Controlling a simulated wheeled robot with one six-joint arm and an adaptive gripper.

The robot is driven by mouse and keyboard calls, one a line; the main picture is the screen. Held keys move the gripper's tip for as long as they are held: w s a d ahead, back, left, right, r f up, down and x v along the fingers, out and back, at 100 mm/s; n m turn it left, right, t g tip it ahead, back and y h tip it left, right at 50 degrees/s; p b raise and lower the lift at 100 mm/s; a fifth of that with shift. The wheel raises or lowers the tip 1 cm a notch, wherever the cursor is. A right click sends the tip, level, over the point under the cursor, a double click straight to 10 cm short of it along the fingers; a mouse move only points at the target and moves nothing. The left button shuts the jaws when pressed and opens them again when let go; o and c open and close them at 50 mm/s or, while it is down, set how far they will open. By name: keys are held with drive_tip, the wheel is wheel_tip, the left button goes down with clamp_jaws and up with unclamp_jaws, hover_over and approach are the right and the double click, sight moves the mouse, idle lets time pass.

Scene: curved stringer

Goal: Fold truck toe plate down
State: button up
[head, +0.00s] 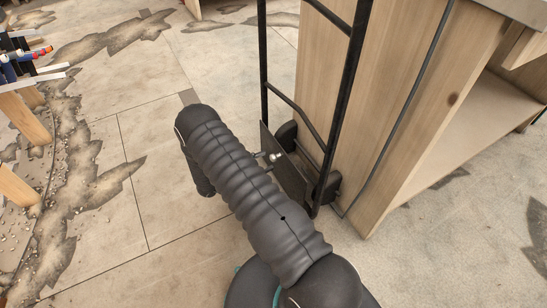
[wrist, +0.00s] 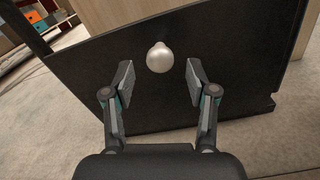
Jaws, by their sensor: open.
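The hand truck (head: 357,70) is black and stands upright against a wooden cabinet. Its dark toe plate (head: 285,170) is folded up, and part of it is hidden behind my arm in the head view. In the wrist view the toe plate (wrist: 248,85) fills most of the picture as a dark panel. A pale round knob (wrist: 160,58) sticks out from it; the knob (head: 276,156) also shows in the head view. My gripper (wrist: 159,75) is open, with one finger on each side of the knob and no visible contact. My arm hides the gripper in the head view.
The wooden cabinet (head: 420,130) stands right behind the truck, with a dark cable (head: 410,95) down its side. Dark wheels (head: 327,187) sit at the truck's base. The stained floor (head: 165,190) to the left is open. A wooden rack (head: 25,118) with tools stands at far left.

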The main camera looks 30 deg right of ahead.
sight(271, 159)
drive_tip(key=shift+d, duration=2.05)
clamp_jaws()
